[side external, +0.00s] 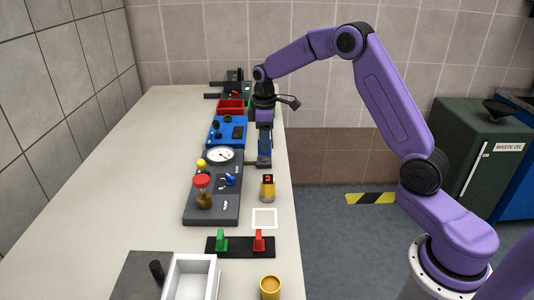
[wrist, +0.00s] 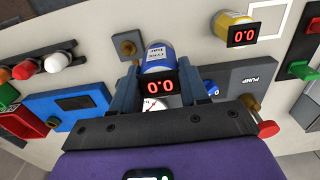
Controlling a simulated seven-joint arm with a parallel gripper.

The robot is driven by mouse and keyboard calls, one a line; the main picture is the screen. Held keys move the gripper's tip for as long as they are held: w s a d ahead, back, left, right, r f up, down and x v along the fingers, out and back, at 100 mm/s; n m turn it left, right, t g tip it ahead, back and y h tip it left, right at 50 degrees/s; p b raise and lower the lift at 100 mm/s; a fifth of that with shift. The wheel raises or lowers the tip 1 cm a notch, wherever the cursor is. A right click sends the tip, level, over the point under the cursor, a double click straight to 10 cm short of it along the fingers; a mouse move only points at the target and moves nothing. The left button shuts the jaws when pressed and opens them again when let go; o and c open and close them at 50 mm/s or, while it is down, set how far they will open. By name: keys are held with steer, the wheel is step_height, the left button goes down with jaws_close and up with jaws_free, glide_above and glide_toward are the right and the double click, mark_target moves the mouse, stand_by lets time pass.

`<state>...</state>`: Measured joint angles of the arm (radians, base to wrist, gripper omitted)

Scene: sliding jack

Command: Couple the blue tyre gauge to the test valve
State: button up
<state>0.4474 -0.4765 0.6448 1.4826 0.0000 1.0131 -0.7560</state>
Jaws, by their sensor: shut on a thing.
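The blue tyre gauge (wrist: 158,58) sits between the two fingers of my gripper (wrist: 165,88) in the wrist view. Its label faces the camera and its red display reads 0.0. My gripper is shut on it. In the side view my gripper (side external: 264,158) points down near the right edge of the bench, and I cannot make out the gauge there. A grey plate with a brass fitting (wrist: 128,45) lies beside the held gauge in the wrist view, apart from it. I cannot tell whether this fitting is the test valve.
A yellow gauge (side external: 267,188) stands upright near a white square outline (side external: 264,218). The grey pump panel (side external: 228,207) has a dial, a red knob and a blue lever. A blue box (side external: 229,130) and red bin (side external: 231,106) are farther back. The bench's left side is clear.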

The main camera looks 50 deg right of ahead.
steer(key=w+d+r, duration=0.4)
steer(key=shift+w, duration=0.1)
stand_by(0.4)
steer(key=shift+f, duration=2.85)
steer(key=shift+f, duration=1.55)
steer(key=o, duration=1.2)
steer(key=shift+c, duration=0.2)
step_height(320, 180, up, 18)
steer(key=shift+f, duration=0.25)
